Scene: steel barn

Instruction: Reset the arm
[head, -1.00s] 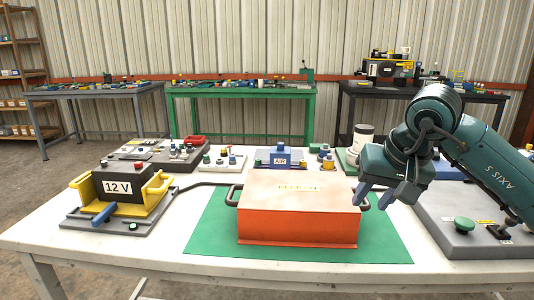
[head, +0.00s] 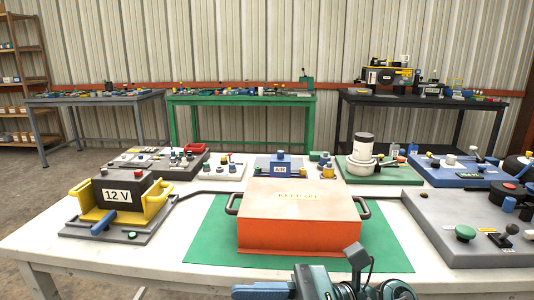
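My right arm shows only at the bottom edge of the head view, in front of the white table. Its teal gripper (head: 262,290) is low in the picture and partly cut off by the frame. A bluish finger points left, and whether the fingers are apart is hard to see. Nothing is visibly held. My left arm and gripper are not in view.
An orange lidded box (head: 298,236) with dark side handles sits on a green mat (head: 208,242). A 12 V battery unit (head: 122,196) stands at left. A grey panel with a green button (head: 465,233) is at right. Blue and green boards stand behind.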

